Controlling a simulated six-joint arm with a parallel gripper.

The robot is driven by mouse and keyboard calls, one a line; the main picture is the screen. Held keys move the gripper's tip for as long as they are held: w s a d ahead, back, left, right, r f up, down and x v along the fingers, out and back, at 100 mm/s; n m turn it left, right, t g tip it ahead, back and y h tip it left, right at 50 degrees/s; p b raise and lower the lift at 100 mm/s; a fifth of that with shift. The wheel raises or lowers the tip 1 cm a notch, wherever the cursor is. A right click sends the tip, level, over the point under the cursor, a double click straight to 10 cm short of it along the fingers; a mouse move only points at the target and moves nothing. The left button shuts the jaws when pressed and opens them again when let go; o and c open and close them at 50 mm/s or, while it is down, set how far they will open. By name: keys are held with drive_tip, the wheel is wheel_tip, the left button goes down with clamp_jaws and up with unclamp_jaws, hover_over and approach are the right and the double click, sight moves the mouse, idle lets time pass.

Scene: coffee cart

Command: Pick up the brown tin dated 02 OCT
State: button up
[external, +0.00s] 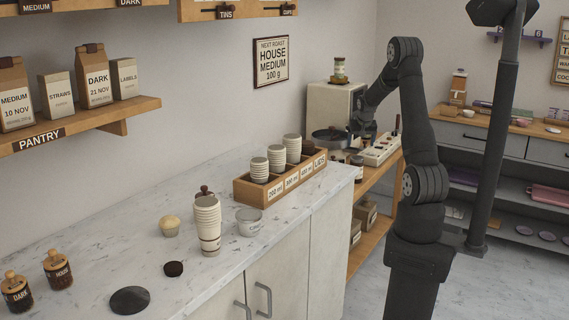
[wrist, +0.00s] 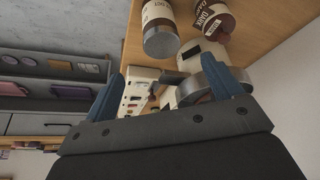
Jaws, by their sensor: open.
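In the wrist view, a tin (wrist: 161,32) with a pale label and a grey metal end lies in view at the top edge. Its label seems to end in OCT, but the day is too small to read. A brown tin (wrist: 213,22) marked DARK is just right of it, and its date is unclear. My gripper (wrist: 164,72) is open, with blue fingers apart and neither tin between them. In the external view my gripper (external: 364,134) is over the wooden side counter, with small containers (external: 355,160) below it, too small to read.
A white power strip-like panel (external: 381,149) and a round grey-rimmed item (external: 330,138) are close to my gripper. A pale boxy machine (external: 330,108) stands behind. The marble counter (external: 110,252) holds cups, jars and a wooden cup box (external: 245,191).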

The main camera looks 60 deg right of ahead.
sight(358, 158)
drive_tip(key=x, duration=0.9)
drive_tip(key=shift+w+f, duration=0.15)
drive_tip(key=shift+f, duration=0.05)
drive_tip(key=shift+x, duration=2.75)
drive_tip(key=shift+c, duration=0.4)
drive_tip(key=c, duration=1.2)
drive_tip(key=shift+o, duration=0.2)
